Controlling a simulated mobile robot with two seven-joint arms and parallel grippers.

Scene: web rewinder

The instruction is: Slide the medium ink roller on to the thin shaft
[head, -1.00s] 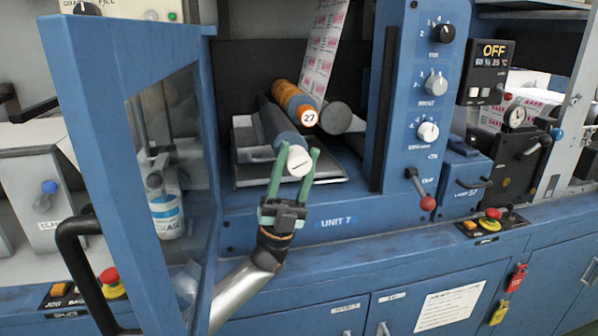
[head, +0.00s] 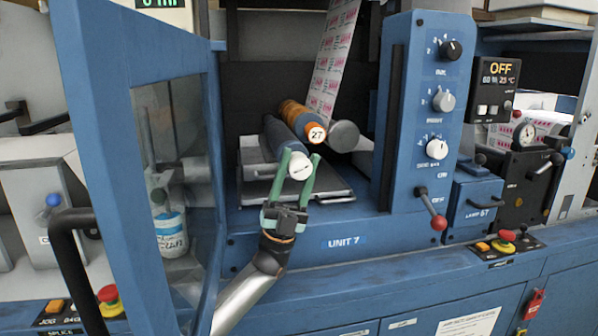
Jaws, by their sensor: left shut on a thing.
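A dark blue-grey roller (head: 284,140) with a white end face (head: 300,167) points out of the open bay of Unit 7. I take it for the medium ink roller. My left gripper (head: 301,156) comes from below and has its two green fingers on either side of the roller's white front end, shut on it. The roller's back end lies deep in the bay. The thin shaft cannot be made out, so I cannot tell how far the roller is around it. My right gripper is not in view.
An orange roller marked 27 (head: 297,115) and a dark grey cylinder (head: 343,136) sit close behind, to the right. A metal tray (head: 325,188) lies below. An open blue door with a window (head: 115,150) stands left of my arm. A knob panel (head: 425,110) bounds the bay's right.

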